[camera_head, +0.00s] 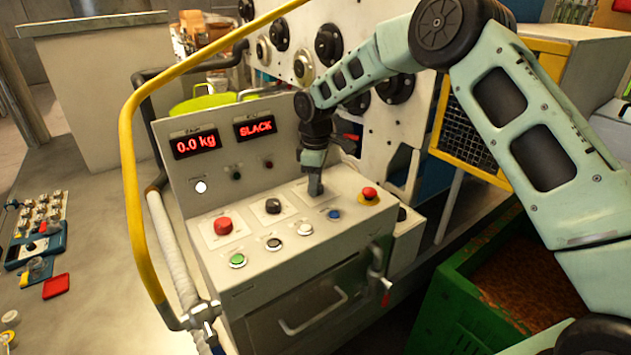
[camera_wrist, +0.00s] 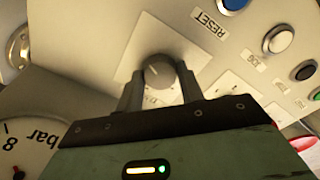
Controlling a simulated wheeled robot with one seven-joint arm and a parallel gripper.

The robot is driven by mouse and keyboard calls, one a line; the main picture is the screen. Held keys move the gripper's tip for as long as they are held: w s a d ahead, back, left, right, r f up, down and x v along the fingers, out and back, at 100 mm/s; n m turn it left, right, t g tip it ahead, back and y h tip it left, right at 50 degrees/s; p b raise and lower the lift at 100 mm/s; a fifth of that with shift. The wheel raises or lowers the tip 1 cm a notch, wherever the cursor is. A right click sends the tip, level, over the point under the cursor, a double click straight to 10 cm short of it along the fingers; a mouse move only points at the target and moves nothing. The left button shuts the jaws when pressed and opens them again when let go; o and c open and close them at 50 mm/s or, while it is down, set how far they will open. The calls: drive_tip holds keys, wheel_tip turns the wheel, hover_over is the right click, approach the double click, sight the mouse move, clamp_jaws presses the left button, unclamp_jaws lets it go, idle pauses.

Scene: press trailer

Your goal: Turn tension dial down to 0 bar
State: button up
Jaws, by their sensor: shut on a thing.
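The tension dial (camera_wrist: 157,72) is a dark grey round knob on a pale square plate, seen in the wrist view. My gripper (camera_wrist: 159,80) is shut on the dial, with one dark finger on each side of it. The label below the dial is partly covered, so I cannot read it. A pressure gauge (camera_wrist: 22,138) marked "bar" with an 8 is cut off at the lower left; its reading cannot be told. In the head view my gripper (camera_head: 315,187) reaches down to the right part of the sloped console, and hides the dial there.
The console's displays read "0.0 kg" (camera_head: 195,142) and "SLACK" (camera_head: 255,127). A red knob (camera_head: 223,225), a black knob (camera_head: 272,206), a red button (camera_head: 369,193) and a blue button (camera_head: 334,214) stand near the dial. A yellow rail (camera_head: 130,170) curves along the left. A green crate (camera_head: 450,300) stands right.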

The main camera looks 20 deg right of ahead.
drive_tip(key=shift+w+r+n, duration=0.1)
drive_tip(key=shift+n, duration=0.3)
drive_tip(key=o, duration=1)
wheel_tip(320, 180, up, 17)
drive_tip(key=b, duration=0.3)
drive_tip(key=shift+r+b, duration=0.15)
drive_tip(key=shift+b, duration=0.15)
